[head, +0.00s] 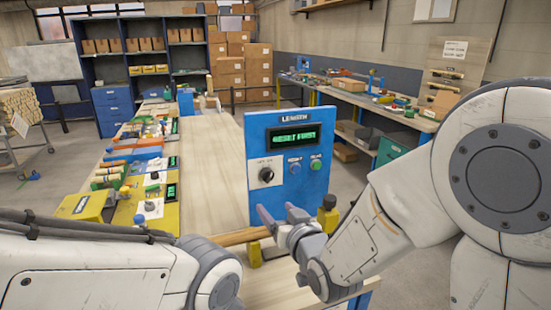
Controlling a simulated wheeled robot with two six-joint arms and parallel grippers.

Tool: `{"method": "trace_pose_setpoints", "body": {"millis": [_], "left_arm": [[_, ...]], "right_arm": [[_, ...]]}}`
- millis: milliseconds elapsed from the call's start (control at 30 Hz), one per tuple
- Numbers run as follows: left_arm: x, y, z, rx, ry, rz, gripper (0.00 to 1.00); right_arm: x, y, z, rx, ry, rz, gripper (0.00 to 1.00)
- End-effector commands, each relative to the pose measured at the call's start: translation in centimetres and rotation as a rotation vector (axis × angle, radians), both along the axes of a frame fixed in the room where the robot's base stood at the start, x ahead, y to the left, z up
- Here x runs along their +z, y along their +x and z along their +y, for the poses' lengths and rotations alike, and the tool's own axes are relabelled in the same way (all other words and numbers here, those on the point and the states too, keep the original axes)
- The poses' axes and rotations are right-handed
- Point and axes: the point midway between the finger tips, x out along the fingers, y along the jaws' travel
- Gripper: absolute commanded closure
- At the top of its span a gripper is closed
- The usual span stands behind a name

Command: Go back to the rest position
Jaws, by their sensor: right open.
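My right gripper (280,213) is in front of the lower part of the blue panel. Its two fingers are apart and point away from me, and I see nothing between them. My right arm comes in from the right edge and hides part of the table. My left arm reaches in from the lower left and ends in a grey wrist; the jaws of my left gripper do not show. A wooden rod (240,237) lies between the left wrist and the right gripper, its right end near a yellow support (255,254). I cannot tell whether anything holds it.
The blue panel (258,160) stands upright on the wooden table (205,165); its display reads "RESET FIRST". Coloured stations with displays line the table's left side, including a yellow one (82,207). A workbench (405,118) with tools is at the right. Shelves with cartons stand behind.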

Motion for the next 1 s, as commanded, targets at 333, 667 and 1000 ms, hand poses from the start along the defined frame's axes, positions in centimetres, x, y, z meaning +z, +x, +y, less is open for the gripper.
{"method": "trace_pose_setpoints", "body": {"millis": [333, 667, 1000], "left_arm": [[2.8, 0.0, 0.0, 0.0, 0.0, 0.0, 0.5], [4.6, 0.0, 0.0, 0.0, 0.0, 0.0, 0.5], [4.8, 0.0, 0.0, 0.0, 0.0, 0.0, 0.5]], "right_arm": [[-4.1, -11.1, 2.3, 0.193, -0.299, 0.563, 0.26], [-4.0, -25.1, -1.3, 0.38, -0.603, 1.022, 0.26], [-3.4, -28.9, -3.1, 0.428, -0.69, 1.146, 0.26]]}}
